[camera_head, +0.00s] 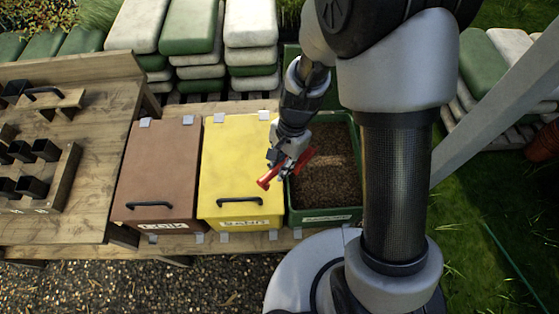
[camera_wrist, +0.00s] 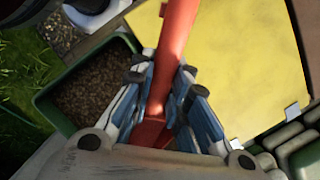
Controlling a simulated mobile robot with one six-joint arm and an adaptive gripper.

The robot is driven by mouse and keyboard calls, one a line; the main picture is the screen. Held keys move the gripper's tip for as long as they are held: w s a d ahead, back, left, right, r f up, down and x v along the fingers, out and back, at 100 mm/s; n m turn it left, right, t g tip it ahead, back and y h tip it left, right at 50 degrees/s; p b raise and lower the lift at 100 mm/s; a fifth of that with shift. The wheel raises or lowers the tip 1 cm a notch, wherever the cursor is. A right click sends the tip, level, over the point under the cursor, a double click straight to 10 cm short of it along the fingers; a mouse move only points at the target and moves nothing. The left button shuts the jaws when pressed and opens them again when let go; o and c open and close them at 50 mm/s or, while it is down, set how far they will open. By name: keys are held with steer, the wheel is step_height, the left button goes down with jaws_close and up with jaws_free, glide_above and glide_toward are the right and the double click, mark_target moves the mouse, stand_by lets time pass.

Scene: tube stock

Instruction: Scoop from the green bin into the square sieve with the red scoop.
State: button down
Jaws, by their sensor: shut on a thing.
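The red scoop (camera_head: 268,180) is held in my gripper (camera_head: 287,155), over the line between the yellow-lidded bin and the green bin (camera_head: 328,217). The green bin is open and holds brown loose material (camera_head: 325,178). In the wrist view, the fingers of my gripper (camera_wrist: 163,90) close on the red scoop (camera_wrist: 177,35) from both sides. The green bin's rim (camera_wrist: 42,102) shows at the left there. The scoop's bowl and whether it holds anything cannot be made out. I see no square sieve in either view.
A yellow-lidded bin (camera_head: 240,165) and a brown-lidded bin (camera_head: 160,170), both closed with black handles, stand left of the green bin. A wooden bench (camera_head: 85,190) with small black pots (camera_head: 45,150) is at the left. Stacked sacks (camera_head: 190,30) lie behind.

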mark_target(301, 162)
steer(key=shift+s+a+r+m+y+p, duration=0.1)
steer(key=shift+s+a+m+y+p, duration=0.25)
steer(key=shift+s+a+m, duration=0.5)
steer(key=shift+a, duration=0.15)
steer(key=shift+f+b, duration=0.25)
steer(key=shift+b, duration=0.05)
steer(key=shift+w+d+f+g+y+b, duration=0.8)
steer(key=shift+w+d+f+b, duration=2.85)
steer(key=shift+d+f+b, duration=2.3)
steer(key=r+t+h+p, duration=0.1)
steer(key=r+p, duration=0.1)
steer(key=a+r+h+p, duration=0.1)
steer(key=r+p, duration=0.1)
steer(key=a+r+t+h+p, duration=0.1)
steer(key=r+p, duration=0.1)
steer(key=shift+s+r+t, duration=0.15)
steer(key=shift+s+t, duration=0.15)
steer(key=shift+s, duration=0.05)
steer(key=shift+t+h, duration=0.4)
steer(key=shift+h, duration=0.15)
steer(key=shift+s+a+r+p, duration=0.2)
steer(key=shift+a+r+p, duration=0.1)
steer(key=shift+r+p, duration=0.4)
steer(key=shift+s+a+r+p, duration=0.3)
steer(key=shift+r+p, duration=0.2)
steer(key=shift+p, duration=0.25)
steer(key=shift+s+a+r+p, duration=0.15)
steer(key=shift+a+r+p, duration=0.2)
steer(key=shift+r+p, duration=0.35)
steer(key=shift+w+f, duration=0.1)
